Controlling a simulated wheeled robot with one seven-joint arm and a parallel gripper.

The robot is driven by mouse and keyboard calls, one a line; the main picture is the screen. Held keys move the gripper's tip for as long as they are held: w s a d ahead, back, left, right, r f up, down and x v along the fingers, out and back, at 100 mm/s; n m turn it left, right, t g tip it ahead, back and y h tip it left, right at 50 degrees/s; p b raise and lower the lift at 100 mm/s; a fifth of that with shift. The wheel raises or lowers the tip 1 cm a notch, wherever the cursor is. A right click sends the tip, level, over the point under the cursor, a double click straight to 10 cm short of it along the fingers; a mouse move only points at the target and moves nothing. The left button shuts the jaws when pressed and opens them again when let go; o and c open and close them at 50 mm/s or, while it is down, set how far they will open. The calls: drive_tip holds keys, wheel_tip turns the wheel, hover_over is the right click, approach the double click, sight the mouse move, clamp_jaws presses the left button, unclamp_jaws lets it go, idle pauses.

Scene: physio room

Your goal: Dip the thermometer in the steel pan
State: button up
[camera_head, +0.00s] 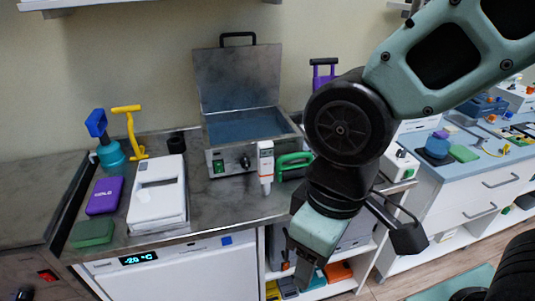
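The steel pan (217,131) is a box-shaped steel bath on the counter, with its lid (238,75) raised at the back and bluish liquid inside. What looks like the thermometer (265,160), a white handheld piece with a small screen and an orange mark, stands upright just in front of the pan's right front corner. My gripper (303,272) points down at the counter's front edge, to the right of and below the thermometer and apart from it. Its fingers are seen edge-on, so their opening is unclear.
A green handle (294,161) lies right beside the thermometer. A white device (158,205), purple pack (105,195), green pack (93,232), teal kettle-like item (110,155) and yellow-handled item (131,128) stand left. The counter (222,203) before the pan is bare.

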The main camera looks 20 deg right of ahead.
drive_tip(key=shift+o, duration=0.4)
drive_tip(key=w+a+f+m+t+y, duration=0.2)
drive_tip(key=w+a+f+m, duration=0.1)
drive_tip(key=w+a+f, duration=0.25)
drive_tip(key=m+t+h+b, duration=0.3)
drive_tip(key=m+t+b, duration=0.35)
drive_tip(key=t, duration=0.95)
approach(265, 149)
drive_tip(key=shift+w+d+f+n+b, duration=0.15)
drive_tip(key=shift+w+f+n+b, duration=0.5)
drive_tip(key=shift+w+f, duration=0.55)
drive_tip(key=b, duration=0.5)
drive_tip(key=shift+w+d+b, duration=0.25)
drive_tip(key=shift+w+b, duration=0.05)
drive_tip(key=shift+b, duration=0.1)
